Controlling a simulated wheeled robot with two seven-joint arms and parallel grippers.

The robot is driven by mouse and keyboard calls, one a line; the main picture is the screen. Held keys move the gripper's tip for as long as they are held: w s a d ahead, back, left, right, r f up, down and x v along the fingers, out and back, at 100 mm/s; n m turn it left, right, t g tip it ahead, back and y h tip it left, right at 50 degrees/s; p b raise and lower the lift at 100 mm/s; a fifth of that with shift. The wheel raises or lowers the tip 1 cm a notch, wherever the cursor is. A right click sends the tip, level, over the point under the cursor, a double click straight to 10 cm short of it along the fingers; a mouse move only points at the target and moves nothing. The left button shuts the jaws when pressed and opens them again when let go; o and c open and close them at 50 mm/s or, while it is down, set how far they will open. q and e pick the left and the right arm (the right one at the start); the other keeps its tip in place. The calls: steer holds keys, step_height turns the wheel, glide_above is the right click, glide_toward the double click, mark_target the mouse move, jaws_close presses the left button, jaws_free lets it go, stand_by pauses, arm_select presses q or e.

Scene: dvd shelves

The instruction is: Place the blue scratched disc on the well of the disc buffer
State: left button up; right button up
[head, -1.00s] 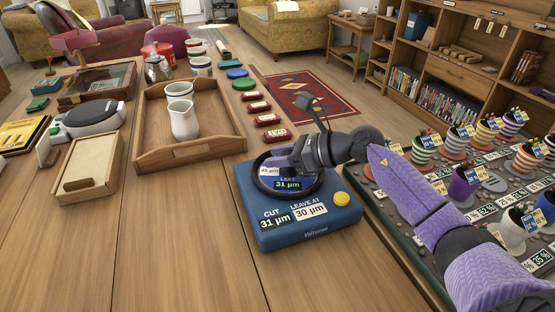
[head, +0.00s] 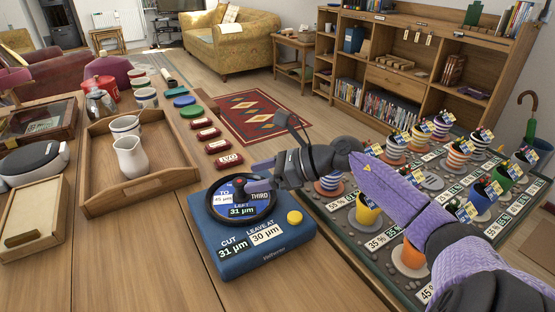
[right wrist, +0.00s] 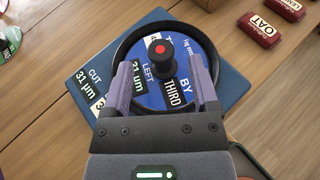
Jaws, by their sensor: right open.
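The disc buffer (head: 262,257) is a blue box with a black round ring and a yellow button, standing on the table. The blue disc (right wrist: 151,97), printed with white labels, lies inside the ring around a dark central knob with a red top. The disc also shows in the head view (head: 239,211). In the head view my right gripper (head: 266,166) is above and behind the buffer. My left gripper is not in view.
A planter table (head: 318,213) with several striped and coloured pots is at the right, under my right arm. Bare tabletop lies in front.

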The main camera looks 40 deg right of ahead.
steer(key=p+v, duration=0.1)
steer(key=v, duration=0.4)
steer(key=shift+s+d+r, duration=0.15)
steer(key=shift+s, duration=0.05)
